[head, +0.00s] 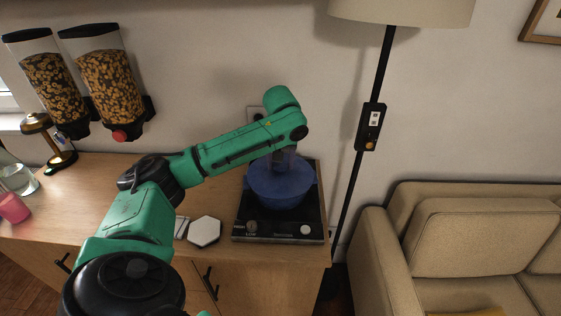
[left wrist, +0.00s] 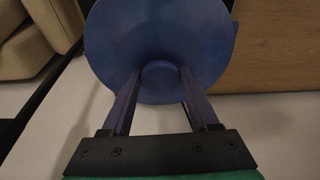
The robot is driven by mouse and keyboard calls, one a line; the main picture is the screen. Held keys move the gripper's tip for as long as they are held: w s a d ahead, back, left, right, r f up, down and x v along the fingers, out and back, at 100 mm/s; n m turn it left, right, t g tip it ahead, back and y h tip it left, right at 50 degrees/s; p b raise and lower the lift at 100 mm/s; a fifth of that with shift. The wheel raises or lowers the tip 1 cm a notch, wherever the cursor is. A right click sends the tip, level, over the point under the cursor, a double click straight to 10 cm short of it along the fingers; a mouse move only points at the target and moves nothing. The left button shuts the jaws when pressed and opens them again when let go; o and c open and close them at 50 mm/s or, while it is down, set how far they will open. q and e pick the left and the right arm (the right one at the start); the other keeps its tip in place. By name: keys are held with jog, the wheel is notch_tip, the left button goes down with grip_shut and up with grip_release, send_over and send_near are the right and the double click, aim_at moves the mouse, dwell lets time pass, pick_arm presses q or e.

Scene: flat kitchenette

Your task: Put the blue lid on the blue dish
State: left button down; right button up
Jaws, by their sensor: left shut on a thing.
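My left gripper (head: 284,158) points down over the black hotplate and is shut on the knob of the blue lid (head: 278,173). The left wrist view shows the lid (left wrist: 160,30) as a round blue disc, its knob between the two fingers of my left gripper (left wrist: 162,76). The blue dish (head: 279,203) stands on the hotplate, directly below the lid. Lid and dish overlap in the head view, and I cannot tell whether they touch. My arm and gripper hide part of the lid. My right gripper is not in view.
The black hotplate (head: 246,223) sits at the right end of the wooden counter (head: 100,185). A white hexagonal piece (head: 204,231) lies left of it. A floor lamp pole (head: 357,170) and a beige sofa (head: 470,235) stand to the right. Two cereal dispensers (head: 103,75) hang at upper left.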

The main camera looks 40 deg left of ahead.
pick_arm(q)
jog(key=shift+f, duration=0.25)
jog(key=shift+c, duration=0.3)
grip_release()
jog(key=p+v, duration=0.2)
jog(key=v, duration=1.2)
jog(key=shift+r, duration=0.3)
jog(key=shift+d, duration=0.1)
